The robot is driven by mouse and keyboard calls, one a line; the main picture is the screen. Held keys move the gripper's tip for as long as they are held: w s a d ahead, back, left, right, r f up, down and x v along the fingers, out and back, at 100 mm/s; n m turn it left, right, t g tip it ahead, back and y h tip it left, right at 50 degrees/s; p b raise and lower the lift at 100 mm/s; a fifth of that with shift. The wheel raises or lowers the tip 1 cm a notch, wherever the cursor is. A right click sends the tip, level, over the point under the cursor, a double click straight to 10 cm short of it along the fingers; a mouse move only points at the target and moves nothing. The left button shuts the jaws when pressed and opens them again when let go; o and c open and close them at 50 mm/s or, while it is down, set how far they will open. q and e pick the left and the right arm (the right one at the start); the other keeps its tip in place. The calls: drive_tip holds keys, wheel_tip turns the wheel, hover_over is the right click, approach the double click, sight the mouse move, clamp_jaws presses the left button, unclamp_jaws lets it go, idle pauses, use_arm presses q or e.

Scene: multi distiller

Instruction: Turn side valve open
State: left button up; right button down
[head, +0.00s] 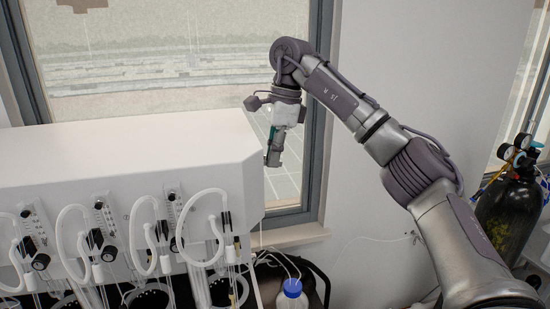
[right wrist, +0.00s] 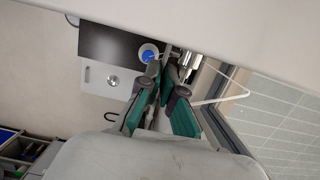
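The white distiller (head: 130,150) fills the left of the head view. My right gripper (head: 273,158) points down beside its right end, near the window. In the right wrist view the two teal-padded fingers of my right gripper (right wrist: 168,84) stand apart with a gap between them, and I see nothing held. A small metal fitting with a pale tube, apparently the side valve (right wrist: 187,66), shows just beyond the fingertips. I cannot tell whether the fingers touch it. The valve is hidden in the head view. My left gripper is not in view.
Several white hoses and black knobs (head: 95,238) line the distiller's front. A blue-capped bottle (head: 292,289) stands low by its right end, with tubes running into it. A dark gas cylinder (head: 508,212) stands at the far right. The window frame (head: 318,120) is close behind my right gripper.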

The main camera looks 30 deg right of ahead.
drive_tip(key=shift+a+r+g+h, duration=0.1)
drive_tip(key=shift+a+g+h, duration=0.05)
drive_tip(key=shift+h, duration=0.4)
drive_tip(key=shift+a+r+g+h, duration=0.1)
drive_tip(key=shift+g+h, duration=0.05)
drive_tip(key=shift+h, duration=0.4)
drive_tip(key=shift+f, duration=0.1)
drive_tip(key=c, duration=1.4)
unclamp_jaws()
drive_tip(key=shift+o, duration=0.2)
drive_tip(key=shift+r, duration=0.2)
drive_tip(key=shift+w+r, duration=0.1)
drive_tip(key=shift+r, duration=0.1)
wheel_tip(320, 180, up, 8)
drive_tip(key=shift+a+f, duration=0.1)
drive_tip(key=shift+f, duration=0.15)
